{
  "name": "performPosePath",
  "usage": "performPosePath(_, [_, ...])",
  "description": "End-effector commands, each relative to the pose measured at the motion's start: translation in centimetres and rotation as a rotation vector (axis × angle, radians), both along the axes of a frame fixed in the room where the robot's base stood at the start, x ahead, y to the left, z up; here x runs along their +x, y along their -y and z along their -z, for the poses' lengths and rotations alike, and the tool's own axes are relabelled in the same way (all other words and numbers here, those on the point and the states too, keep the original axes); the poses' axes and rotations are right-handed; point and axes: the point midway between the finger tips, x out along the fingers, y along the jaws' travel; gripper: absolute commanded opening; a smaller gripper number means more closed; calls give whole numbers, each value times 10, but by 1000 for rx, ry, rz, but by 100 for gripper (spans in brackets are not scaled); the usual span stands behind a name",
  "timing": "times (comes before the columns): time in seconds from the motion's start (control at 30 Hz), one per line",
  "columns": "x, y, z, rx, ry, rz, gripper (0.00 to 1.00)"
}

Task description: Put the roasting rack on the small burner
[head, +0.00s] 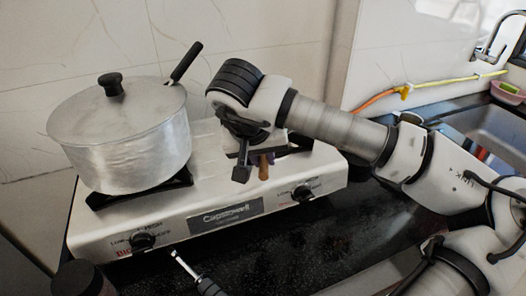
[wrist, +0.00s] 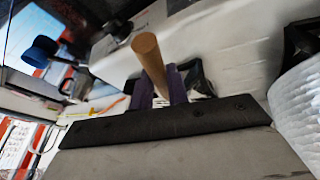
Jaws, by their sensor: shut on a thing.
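A tan wooden handle, the visible part of what I take to be the roasting rack (wrist: 148,55), sits between the purple fingers of my gripper (wrist: 163,88) in the wrist view. In the head view the wooden handle (head: 263,172) points down below my gripper (head: 260,158), over the stove's right half. The rack's body is hidden, so I cannot tell whether it rests on anything. The two-burner stove (head: 205,222) is white. Its right burner (head: 299,142), probably the small one, is mostly hidden behind my gripper and wrist.
A lidded silver pot (head: 125,150) stands on the left burner and also shows in the wrist view (wrist: 300,110). The stove has two black front knobs (head: 143,241). A tiled wall stands behind. A sink (head: 480,130) with a yellow-orange hose (head: 440,84) is at the right.

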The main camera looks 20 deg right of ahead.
Motion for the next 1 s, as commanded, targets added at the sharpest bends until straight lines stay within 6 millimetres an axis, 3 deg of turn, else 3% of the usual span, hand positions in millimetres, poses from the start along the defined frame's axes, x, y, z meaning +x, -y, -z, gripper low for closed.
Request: performPosePath(1.0, [0,0,12,0,1,1,0])
